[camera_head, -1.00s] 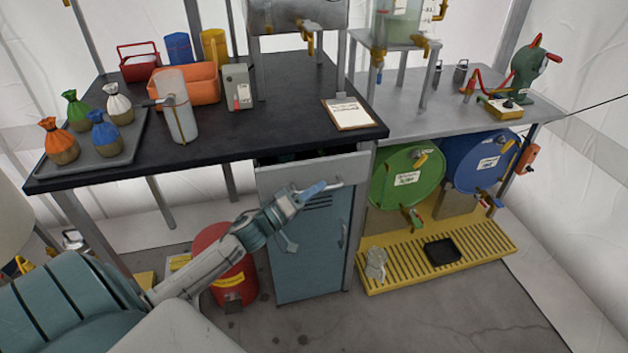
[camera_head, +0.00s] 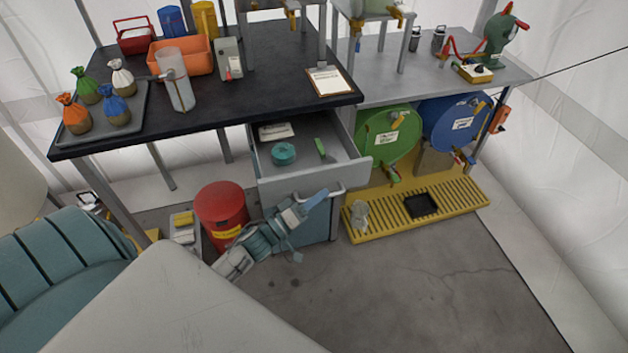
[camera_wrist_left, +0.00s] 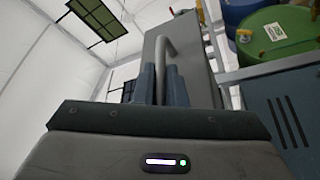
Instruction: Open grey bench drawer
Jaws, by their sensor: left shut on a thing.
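The grey bench drawer (camera_head: 313,180) stands pulled well out from under the black benchtop in the head view. Inside it lie a teal round item (camera_head: 283,153), a green item (camera_head: 320,147) and a pale label or card (camera_head: 276,131). My left gripper (camera_head: 318,199) is at the drawer's front, shut on its handle (camera_head: 336,189). In the left wrist view the handle (camera_wrist_left: 165,55) runs down between the two blue-grey fingers (camera_wrist_left: 161,85). The grip itself is partly hidden. My right gripper is not in view.
A red bin (camera_head: 221,207) stands close to my left forearm. Below the drawer is a blue-grey cabinet (camera_head: 312,222). A yellow grated platform (camera_head: 440,207) with green (camera_head: 388,135) and blue drums lies to the right. The floor in front is clear.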

